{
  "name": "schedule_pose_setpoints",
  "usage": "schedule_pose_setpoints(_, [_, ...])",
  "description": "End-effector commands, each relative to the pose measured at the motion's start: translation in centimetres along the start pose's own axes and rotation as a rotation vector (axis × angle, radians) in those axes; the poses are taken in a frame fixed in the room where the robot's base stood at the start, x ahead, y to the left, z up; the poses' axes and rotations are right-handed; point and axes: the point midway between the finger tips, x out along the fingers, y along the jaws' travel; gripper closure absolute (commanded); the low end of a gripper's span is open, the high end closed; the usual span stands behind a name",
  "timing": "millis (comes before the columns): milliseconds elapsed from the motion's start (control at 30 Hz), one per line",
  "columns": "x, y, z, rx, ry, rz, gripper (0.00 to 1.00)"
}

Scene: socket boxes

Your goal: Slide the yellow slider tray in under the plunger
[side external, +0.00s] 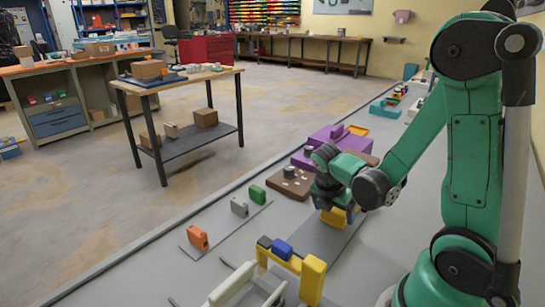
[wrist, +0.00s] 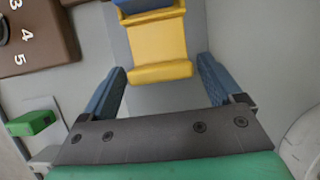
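The yellow slider tray (wrist: 157,42) lies on a grey plate in the wrist view, with a raised bar at its near end and a blue block (wrist: 147,6) at its far end, cut off by the picture edge. In the side external view a yellow part, seemingly the tray (side external: 333,218), shows under my gripper (side external: 345,208). My gripper (wrist: 162,72) is open in the wrist view, its two blue fingers apart on either side of the tray's near bar, with a gap on each side. I cannot make out the plunger for certain.
A yellow frame with a blue block (side external: 282,249) stands in front. Orange (side external: 197,237), grey (side external: 239,207) and green (side external: 257,194) blocks stand to the left. A brown numbered box (wrist: 40,38) lies left of the tray; purple boxes (side external: 325,140) stand behind.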

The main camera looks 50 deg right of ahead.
Motion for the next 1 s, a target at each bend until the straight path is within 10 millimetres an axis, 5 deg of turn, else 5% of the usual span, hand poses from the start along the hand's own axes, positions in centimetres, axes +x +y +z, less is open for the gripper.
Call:
schedule_pose_setpoints(33, [0.0, 0.0, 0.0, 0.0, 0.0, 0.0, 0.31])
schedule_pose_setpoints(200, [0.0, 0.0, 0.0, 0.0, 0.0, 0.0, 0.8])
schedule_pose_setpoints(300, [0.0, 0.0, 0.0, 0.0, 0.0, 0.0, 1.0])
schedule_pose_setpoints(700, [1.3, 0.0, 3.3, 0.004, 0.0, 0.0, 1.0])
schedule_pose_setpoints(1000, [1.5, 0.0, 3.7, 0.001, -0.007, 0.0, 1.0])
